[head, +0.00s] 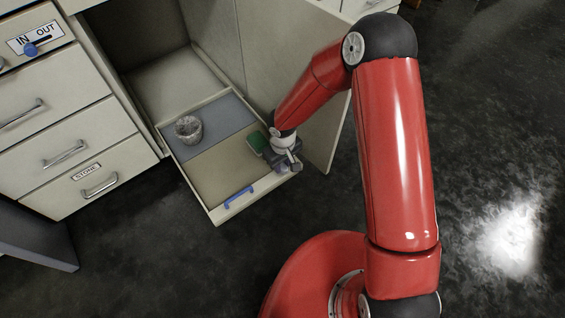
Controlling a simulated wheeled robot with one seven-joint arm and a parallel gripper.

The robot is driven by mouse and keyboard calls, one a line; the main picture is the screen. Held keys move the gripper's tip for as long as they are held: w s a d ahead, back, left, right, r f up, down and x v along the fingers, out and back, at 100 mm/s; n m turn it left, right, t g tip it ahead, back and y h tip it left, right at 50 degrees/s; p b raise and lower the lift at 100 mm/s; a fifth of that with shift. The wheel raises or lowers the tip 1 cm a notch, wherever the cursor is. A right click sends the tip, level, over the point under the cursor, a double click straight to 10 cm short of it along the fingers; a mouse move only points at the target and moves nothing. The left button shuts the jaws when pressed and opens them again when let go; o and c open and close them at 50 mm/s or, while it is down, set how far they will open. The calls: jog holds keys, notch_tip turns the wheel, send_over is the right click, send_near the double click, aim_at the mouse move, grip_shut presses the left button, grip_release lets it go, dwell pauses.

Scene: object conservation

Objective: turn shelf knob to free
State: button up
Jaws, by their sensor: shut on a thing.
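The pulled-out shelf (218,182) sticks out of the open cabinet, low over the floor. My gripper (287,163) is at the shelf's front right corner, pointing down. It is shut on a small grey part there, which looks like the shelf knob; the jaws mostly hide it, and I cannot read its setting. A blue handle (240,196) lies along the shelf's front edge, left of my gripper.
A grey cup-like pot (188,130) stands on the shelf's blue-grey area. A green block (257,142) is close beside my gripper. The open cabinet door (318,110) stands right behind my arm. Drawers (62,150) and an IN/OUT slider (31,49) are left.

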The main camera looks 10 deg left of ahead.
jog(key=n, duration=0.4)
jog(key=shift+n, duration=0.4)
jog(key=n, duration=0.4)
jog(key=shift+n+p, duration=0.3)
jog(key=shift+p, duration=0.05)
jog(key=n+p, duration=0.1)
jog(key=n, duration=0.3)
jog(key=shift+r, duration=0.1)
jog(key=shift+n+p, duration=0.6)
jog(key=shift+n, duration=1.5)
jog(key=o, duration=1)
